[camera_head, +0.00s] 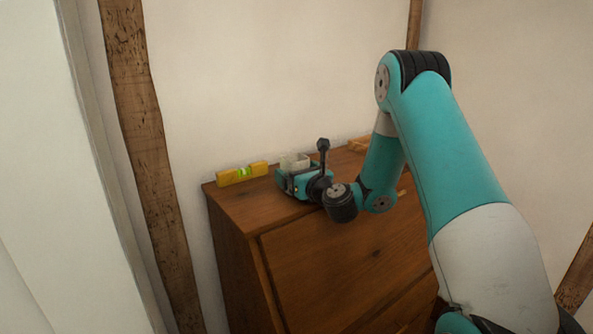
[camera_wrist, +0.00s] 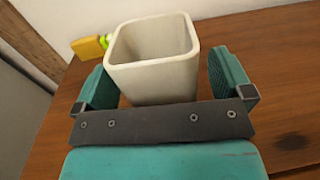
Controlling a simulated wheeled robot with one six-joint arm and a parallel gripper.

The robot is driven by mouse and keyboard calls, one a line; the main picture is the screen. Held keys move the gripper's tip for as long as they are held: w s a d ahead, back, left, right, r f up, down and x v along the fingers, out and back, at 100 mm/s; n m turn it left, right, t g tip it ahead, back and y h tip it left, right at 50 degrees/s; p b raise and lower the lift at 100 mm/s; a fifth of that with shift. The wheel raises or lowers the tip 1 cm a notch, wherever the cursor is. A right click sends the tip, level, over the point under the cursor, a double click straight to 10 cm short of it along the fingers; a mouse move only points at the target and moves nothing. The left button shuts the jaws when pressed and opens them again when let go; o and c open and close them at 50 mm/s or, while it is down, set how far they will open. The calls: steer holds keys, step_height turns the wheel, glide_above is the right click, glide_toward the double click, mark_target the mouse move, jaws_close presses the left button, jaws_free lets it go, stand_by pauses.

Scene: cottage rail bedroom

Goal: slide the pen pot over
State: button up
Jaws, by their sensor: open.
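The pen pot (camera_wrist: 155,75) is a cream, square-mouthed pot with rounded corners, upright on the wooden cabinet top and empty as far as I can see into it. My gripper (camera_wrist: 170,88) is open, with one teal finger on each side of the pot. A gap shows between the right finger and the pot; the left finger is closer, and I cannot tell whether it touches. In the head view the pot (camera_head: 294,161) shows just beyond my gripper (camera_head: 291,178), which hides its lower part.
A yellow spirit level (camera_head: 242,174) lies on the cabinet top (camera_head: 228,196) left of the pot, near the wall. Bare wood shows right of the pot in the wrist view.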

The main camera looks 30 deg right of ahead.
steer(key=shift+w+d, duration=0.1)
steer(key=shift+w, duration=0.55)
